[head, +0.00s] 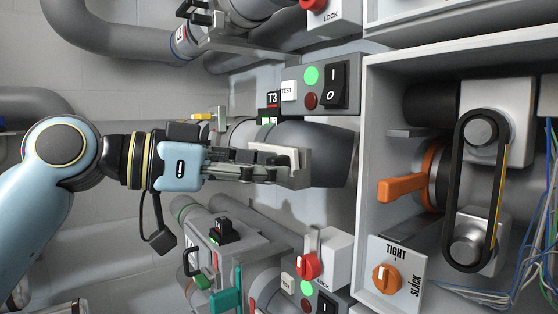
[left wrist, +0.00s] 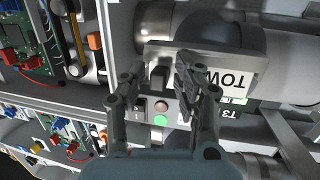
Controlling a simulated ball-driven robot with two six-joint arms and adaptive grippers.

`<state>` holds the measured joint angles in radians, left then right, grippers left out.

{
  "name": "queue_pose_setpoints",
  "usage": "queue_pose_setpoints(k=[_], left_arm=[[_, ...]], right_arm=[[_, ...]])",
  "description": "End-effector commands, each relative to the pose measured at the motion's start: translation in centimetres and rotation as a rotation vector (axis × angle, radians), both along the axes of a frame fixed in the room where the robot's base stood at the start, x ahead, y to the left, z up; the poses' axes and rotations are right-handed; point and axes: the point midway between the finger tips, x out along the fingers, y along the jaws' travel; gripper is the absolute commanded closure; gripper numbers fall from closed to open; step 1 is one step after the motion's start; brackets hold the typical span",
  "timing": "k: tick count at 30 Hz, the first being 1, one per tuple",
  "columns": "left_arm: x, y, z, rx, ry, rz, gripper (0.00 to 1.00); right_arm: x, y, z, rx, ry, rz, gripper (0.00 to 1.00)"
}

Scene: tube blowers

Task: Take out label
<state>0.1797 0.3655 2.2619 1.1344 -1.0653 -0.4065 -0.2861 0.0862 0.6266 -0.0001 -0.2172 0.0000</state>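The label (left wrist: 237,78) is a white plate with black letters reading "TOW", upside down in the left wrist view and partly hidden by a finger. It sits in a grey metal holder (left wrist: 160,47) on a large grey pipe. In the head view the holder (head: 302,176) shows just beyond my fingers, with a pale plate edge behind them. Whether a finger touches the label cannot be told. My right gripper is not seen.
Above the pipe is a panel with a green light (head: 311,76), a red button and a black rocker switch (head: 335,85). A T3 tag (head: 272,99) stands close above my gripper. An open cabinet with an orange handle (head: 405,188) and belt (head: 470,190) is at right.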

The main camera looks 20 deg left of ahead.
Motion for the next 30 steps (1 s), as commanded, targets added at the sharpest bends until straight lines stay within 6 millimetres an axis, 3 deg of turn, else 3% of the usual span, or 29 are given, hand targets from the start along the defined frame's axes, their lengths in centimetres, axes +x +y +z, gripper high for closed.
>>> queue_pose_setpoints(k=[1, 8, 20, 30], left_arm=[[0.0, 0.0, 0.0, 0.0, 0.0, 0.0, 0.71], [0.0, 0.0, 0.0, 0.0, 0.0, 0.001, 1.0], [0.1, 0.0, 0.7, 0.001, -0.004, 0.0, 1.0], [0.0, 0.0, 7.4, 0.002, -0.009, 0.0, 1.0]], right_arm=[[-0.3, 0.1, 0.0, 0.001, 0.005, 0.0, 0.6], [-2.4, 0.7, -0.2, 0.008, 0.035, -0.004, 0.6], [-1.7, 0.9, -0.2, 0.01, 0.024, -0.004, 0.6], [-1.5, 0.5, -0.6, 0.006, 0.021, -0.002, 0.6]])
